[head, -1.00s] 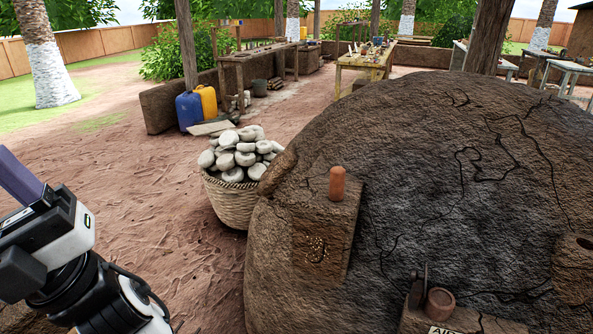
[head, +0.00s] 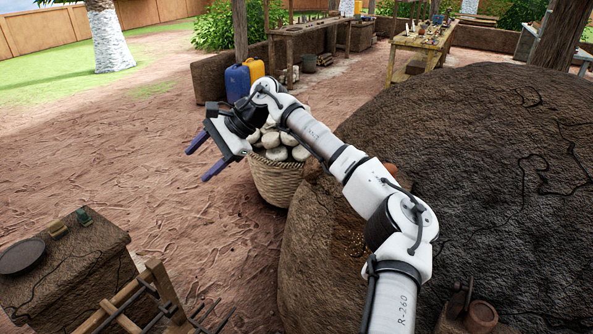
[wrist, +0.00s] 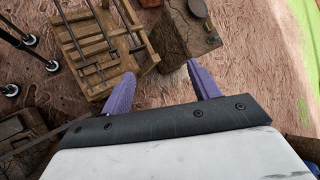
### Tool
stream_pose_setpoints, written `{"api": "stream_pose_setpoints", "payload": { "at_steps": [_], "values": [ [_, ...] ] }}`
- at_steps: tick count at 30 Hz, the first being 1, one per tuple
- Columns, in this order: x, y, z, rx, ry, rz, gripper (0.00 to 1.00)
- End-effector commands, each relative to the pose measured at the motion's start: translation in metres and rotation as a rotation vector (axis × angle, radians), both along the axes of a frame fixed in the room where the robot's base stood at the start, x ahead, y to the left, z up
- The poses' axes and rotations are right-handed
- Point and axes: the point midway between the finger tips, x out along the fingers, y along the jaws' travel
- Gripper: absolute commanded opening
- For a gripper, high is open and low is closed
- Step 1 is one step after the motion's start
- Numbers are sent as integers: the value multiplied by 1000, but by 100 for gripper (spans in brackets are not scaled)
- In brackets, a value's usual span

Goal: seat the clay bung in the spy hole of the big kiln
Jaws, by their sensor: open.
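The big kiln (head: 470,150) is a dark, cracked mud dome filling the right of the head view. The clay bung (head: 391,170), a reddish upright cylinder on a ledge of the kiln in the earlier view, is now almost wholly hidden behind my arm; only a sliver shows. No spy hole can be made out in the current head view. My gripper (head: 198,164) is open and empty, left of the kiln and in front of the basket, with its purple fingers pointing down left. In the wrist view its fingers (wrist: 160,72) are apart with nothing between them.
A woven basket (head: 284,182) of pale stones stands beside the kiln. A mud block (head: 70,275) with a dark round plate and a wooden rack (head: 135,300) with iron rods are at lower left. Open ground lies left.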

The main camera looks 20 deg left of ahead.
Motion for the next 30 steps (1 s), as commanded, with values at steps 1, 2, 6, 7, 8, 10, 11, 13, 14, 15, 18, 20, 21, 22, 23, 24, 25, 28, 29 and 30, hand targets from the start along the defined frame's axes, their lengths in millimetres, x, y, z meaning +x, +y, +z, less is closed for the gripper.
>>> {"api": "stream_pose_setpoints", "payload": {
  "at_steps": [1, 2, 6, 7, 8, 10, 11, 13, 14, 15, 18, 20, 21, 22, 23, 24, 25, 28, 29, 30],
  "values": [
    [36, -34, 0, -72, -88, -26, 61],
    [55, -56, -1, -116, -134, -34, 61],
    [125, -165, 8, -339, -301, -61, 61],
    [136, -190, 13, -385, -325, -66, 61],
    [145, -214, 18, -431, -345, -70, 61],
    [160, -268, 32, -533, -377, -80, 61],
    [165, -289, 39, -570, -385, -83, 61],
    [170, -331, 53, -647, -396, -90, 61],
    [171, -346, 58, -674, -398, -91, 61],
    [172, -363, 65, -704, -399, -94, 61],
    [171, -390, 76, -753, -397, -98, 61],
    [171, -398, 77, -767, -394, -98, 61],
    [171, -401, 75, -773, -393, -97, 61],
    [171, -402, 72, -775, -392, -96, 61],
    [171, -403, 67, -775, -392, -96, 61],
    [171, -403, 60, -775, -391, -96, 61],
    [170, -403, 54, -775, -391, -95, 61],
    [170, -402, 34, -773, -390, -95, 61],
    [170, -402, 28, -772, -391, -95, 61],
    [170, -402, 20, -772, -391, -94, 61]
  ]
}}
